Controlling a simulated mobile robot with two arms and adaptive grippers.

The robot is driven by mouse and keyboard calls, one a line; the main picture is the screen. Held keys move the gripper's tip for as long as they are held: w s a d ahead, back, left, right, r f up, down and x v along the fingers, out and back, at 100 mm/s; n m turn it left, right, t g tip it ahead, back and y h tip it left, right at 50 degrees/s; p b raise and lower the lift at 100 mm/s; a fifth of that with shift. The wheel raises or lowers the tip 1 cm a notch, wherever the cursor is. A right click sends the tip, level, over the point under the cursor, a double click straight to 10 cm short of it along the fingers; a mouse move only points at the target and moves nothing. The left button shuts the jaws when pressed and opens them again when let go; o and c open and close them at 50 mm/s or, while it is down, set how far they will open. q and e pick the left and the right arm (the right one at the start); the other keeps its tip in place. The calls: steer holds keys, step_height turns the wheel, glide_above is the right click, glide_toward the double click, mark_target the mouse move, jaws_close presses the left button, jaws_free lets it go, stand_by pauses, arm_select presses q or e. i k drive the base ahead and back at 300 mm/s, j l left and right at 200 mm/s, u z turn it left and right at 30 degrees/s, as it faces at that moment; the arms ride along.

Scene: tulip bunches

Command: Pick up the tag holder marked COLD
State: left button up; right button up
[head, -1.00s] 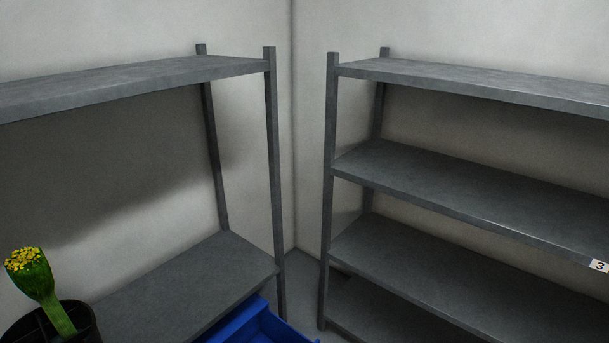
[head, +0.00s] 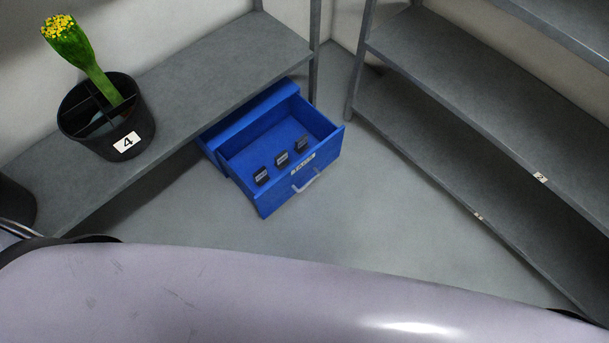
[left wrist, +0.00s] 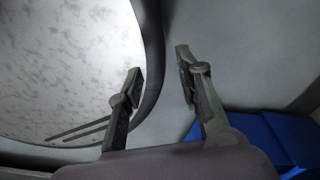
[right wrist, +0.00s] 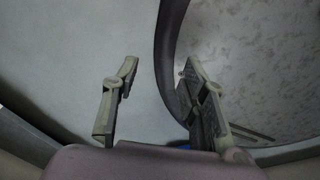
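Three small dark tag holders stand in the open blue drawer in the head view: a left one (head: 262,176), a middle one (head: 282,159) and a right one (head: 302,143). Their markings are too small to read, so I cannot tell which says COLD. The drawer (head: 325,152) is pulled out below the left shelf. My left gripper (left wrist: 158,68) is open and empty in the left wrist view, with blue at that view's lower right. My right gripper (right wrist: 158,68) is open and empty in the right wrist view. Neither gripper shows in the head view.
A black bucket (head: 118,140) marked 4 holds a yellow-tipped green bunch (head: 70,45) on the left shelf (head: 215,82). Another shelf unit (head: 460,95) stands at the right. Grey floor (head: 370,215) lies clear between the drawer and the right shelves.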

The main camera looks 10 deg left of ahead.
mark_target(261, 176)
steer(key=l+u, duration=0.25)
steer(key=l, duration=0.15)
steer(key=k+l+u, duration=0.1)
steer(key=l+u, duration=0.15)
steer(key=k+l+u, duration=0.25)
steer(key=l, duration=0.2)
steer(key=l+u, duration=0.25)
steer(key=k+l+u, duration=0.25)
steer(key=l, duration=0.15)
steer(key=i+l, duration=0.1)
steer(key=l, duration=0.2)
steer(key=i+l+u, duration=0.15)
steer(key=i+u, duration=0.3)
steer(key=i, duration=0.2)
